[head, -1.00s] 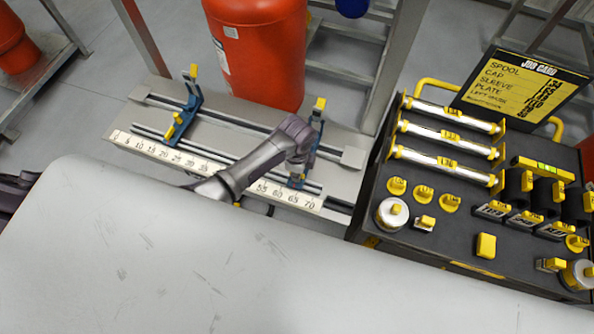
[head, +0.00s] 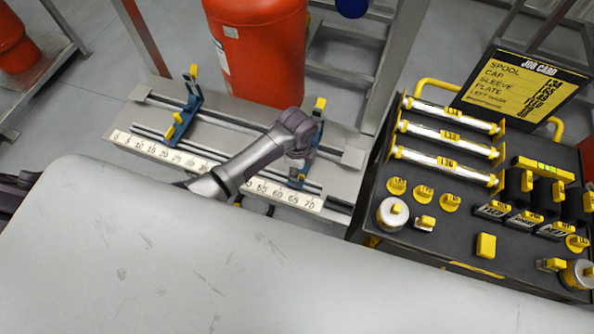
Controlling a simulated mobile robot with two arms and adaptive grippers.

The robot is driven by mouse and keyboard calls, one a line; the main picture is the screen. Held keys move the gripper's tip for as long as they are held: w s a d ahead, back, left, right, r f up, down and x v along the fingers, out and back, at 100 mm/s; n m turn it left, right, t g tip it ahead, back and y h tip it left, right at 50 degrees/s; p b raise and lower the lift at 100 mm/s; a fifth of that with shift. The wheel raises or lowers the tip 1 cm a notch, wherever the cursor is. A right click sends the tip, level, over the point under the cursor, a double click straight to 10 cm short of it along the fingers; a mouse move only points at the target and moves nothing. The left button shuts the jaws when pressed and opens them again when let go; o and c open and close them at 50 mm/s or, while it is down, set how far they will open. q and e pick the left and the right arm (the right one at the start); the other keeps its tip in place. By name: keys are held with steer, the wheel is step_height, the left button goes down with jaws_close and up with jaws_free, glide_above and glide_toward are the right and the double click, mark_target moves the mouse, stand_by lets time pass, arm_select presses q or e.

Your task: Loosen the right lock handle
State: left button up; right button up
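A grey rail fixture (head: 240,119) with a number scale (head: 165,152) carries two blue stands with yellow tops. The left stand (head: 190,105) is clear of my arm. The right stand (head: 318,128) is partly covered by my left wrist. A small yellow part, apparently the right lock handle (head: 299,178), shows low by the right stand. My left gripper (head: 298,170) points down there, close to the handle. Its fingers are small and mostly hidden, so I cannot tell whether they touch the handle or are open. My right gripper is not in view.
An orange cylinder (head: 258,55) stands behind the rail. A dark cart (head: 440,225) at right holds silver tubes, yellow-tagged parts and a job card (head: 525,88).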

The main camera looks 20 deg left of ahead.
arm_select(q)
steer(key=shift+r, duration=2.1)
steer(key=n, duration=0.5)
steer(key=shift+d+r, duration=0.1)
steer(key=shift+r, duration=0.15)
steer(key=shift+r+n, duration=0.15)
steer(key=shift+n, duration=0.75)
steer(key=n, duration=0.2)
steer(key=shift+r+n, duration=0.15)
steer(key=shift+n, duration=0.25)
steer(key=n, duration=0.4)
steer(key=shift+r, duration=0.25)
